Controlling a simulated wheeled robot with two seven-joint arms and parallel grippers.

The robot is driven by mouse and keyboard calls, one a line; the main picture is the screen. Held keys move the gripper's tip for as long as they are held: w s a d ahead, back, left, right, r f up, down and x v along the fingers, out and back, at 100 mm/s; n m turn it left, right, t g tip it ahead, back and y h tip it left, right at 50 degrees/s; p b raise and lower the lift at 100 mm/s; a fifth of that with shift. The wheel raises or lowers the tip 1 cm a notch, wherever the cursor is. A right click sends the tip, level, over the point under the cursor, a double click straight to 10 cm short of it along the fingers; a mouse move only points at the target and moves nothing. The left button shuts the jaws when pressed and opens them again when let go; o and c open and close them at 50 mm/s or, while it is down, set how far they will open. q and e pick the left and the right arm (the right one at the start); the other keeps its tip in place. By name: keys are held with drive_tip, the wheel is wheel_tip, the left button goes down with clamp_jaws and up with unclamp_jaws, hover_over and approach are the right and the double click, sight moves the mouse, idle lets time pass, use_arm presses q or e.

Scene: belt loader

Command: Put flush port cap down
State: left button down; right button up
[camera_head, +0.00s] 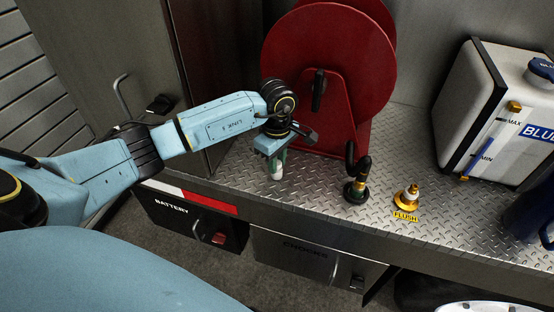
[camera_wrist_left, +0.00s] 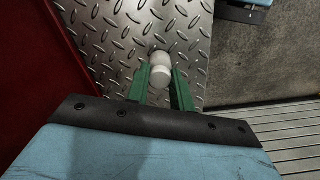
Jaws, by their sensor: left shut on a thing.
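The flush port cap (camera_wrist_left: 161,68) is a small white rounded piece held between the green fingers of my left gripper (camera_wrist_left: 166,82) in the left wrist view. In the head view my left gripper (camera_head: 277,162) points down over the metal deck, in front of the red reel, and the white cap (camera_head: 277,174) shows below its fingers. I cannot tell whether the cap touches the deck. The brass flush port (camera_head: 407,197) stands on the deck to the right, with a yellow FLUSH label (camera_head: 405,217) in front of it. My right gripper is not in view.
A red hose reel (camera_head: 330,80) stands behind my left gripper. A dark fitting with a black handle (camera_head: 357,185) stands between the gripper and the flush port. A white tank (camera_head: 475,110) is at the right. The diamond-plate deck (camera_head: 318,190) ends at a front edge above drawers.

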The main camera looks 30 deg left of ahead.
use_arm(q)
drive_tip(key=shift+f, duration=0.1)
drive_tip(key=c, duration=1.2)
unclamp_jaws()
wheel_tip(320, 180, up, 12)
